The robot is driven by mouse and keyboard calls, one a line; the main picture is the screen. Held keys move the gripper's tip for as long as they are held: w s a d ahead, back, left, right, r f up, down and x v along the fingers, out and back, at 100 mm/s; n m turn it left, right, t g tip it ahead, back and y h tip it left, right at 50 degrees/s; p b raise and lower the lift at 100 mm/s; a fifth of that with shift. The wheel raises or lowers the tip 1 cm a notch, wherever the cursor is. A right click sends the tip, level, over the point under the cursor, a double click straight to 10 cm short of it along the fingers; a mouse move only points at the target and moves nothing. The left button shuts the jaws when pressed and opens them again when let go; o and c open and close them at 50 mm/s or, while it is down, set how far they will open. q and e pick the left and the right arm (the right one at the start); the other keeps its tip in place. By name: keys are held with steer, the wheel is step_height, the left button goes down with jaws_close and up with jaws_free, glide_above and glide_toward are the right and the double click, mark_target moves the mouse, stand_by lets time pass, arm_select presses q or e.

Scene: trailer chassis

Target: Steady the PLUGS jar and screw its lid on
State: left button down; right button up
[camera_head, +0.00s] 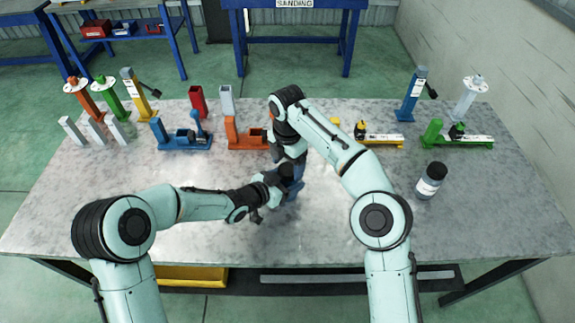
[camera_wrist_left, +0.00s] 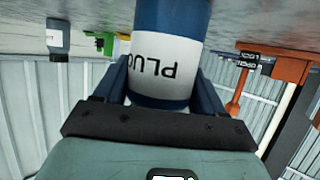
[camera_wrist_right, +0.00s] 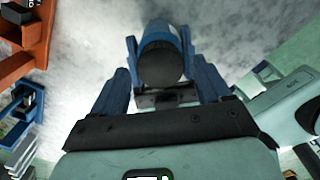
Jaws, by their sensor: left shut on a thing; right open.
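The PLUGS jar (camera_wrist_left: 165,60), blue with a white label, stands between the fingers of my left gripper (camera_wrist_left: 165,95), which is shut on its body. In the head view the jar (camera_head: 292,188) is near the table's middle, partly hidden by both grippers. A dark round lid (camera_wrist_right: 162,66) shows at the jar's top in the right wrist view; I cannot tell how tightly it sits. My right gripper (camera_wrist_right: 165,88) is open above the jar, pointing down, its fingers on either side of the lid in that view. No contact with the lid is clear.
Coloured fixtures, including a blue one (camera_head: 183,140), an orange one (camera_head: 245,138) and a green one (camera_head: 455,137), line the back. The front surface is mostly clear.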

steer(key=shift+f, duration=0.7)
steer(key=c, duration=1.1)
steer(key=m, duration=0.5)
steer(key=o, duration=1.3)
steer(key=shift+c, duration=0.2)
steer(key=shift+r, duration=3.8)
